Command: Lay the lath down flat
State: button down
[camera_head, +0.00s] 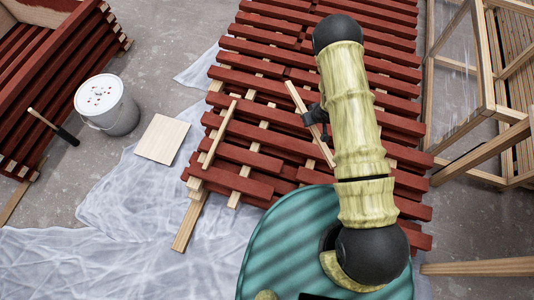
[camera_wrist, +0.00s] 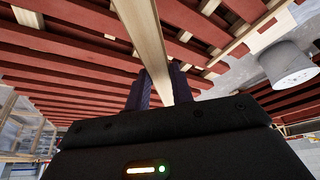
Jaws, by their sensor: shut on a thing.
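A pale wooden lath (camera_head: 296,97) is in my gripper (camera_head: 314,116), over the red battens in the head view. It slants from upper left to lower right, and part of its middle is hidden by the gripper. In the wrist view the lath (camera_wrist: 146,36) runs up the picture from between the two dark fingers of my gripper (camera_wrist: 159,84), which are shut on it. I cannot tell how far it is from the battens or how much it is tilted.
Red battens (camera_head: 258,156) lie in rows across pale bearers. A second pale strip (camera_head: 219,134) lies across them at left. A white bucket (camera_head: 107,104), a pale board (camera_head: 162,139) and plastic sheeting (camera_head: 120,205) are left. A timber frame (camera_head: 487,60) stands right.

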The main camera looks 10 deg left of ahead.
jog(key=w+a+f+n+g+y+b, duration=0.1)
jog(key=a+f+n+g+b, duration=0.1)
jog(key=a+f+n+b, duration=0.35)
jog(key=w+a+f+n+g+y+b, duration=0.1)
jog(key=w+a+f+n+g+b, duration=0.15)
jog(key=a+n+b, duration=0.6)
jog(key=s+a+f+n+g+h+b, duration=0.1)
jog(key=f+n+b, duration=0.4)
jog(key=b, duration=0.6)
jog(key=s+a+f+n+g+h+b, duration=0.1)
jog(key=a+f+n+g+h+b, duration=0.1)
jog(key=f+n+b, duration=0.3)
jog(key=shift+s+n+h+b, duration=0.35)
jog(key=shift+n+b, duration=1.55)
jog(key=shift+b, duration=1.45)
jog(key=shift+w+f+g, duration=0.1)
jog(key=shift+g, duration=0.15)
jog(key=shift+f+b, duration=1.4)
jog(key=shift+f, duration=1.1)
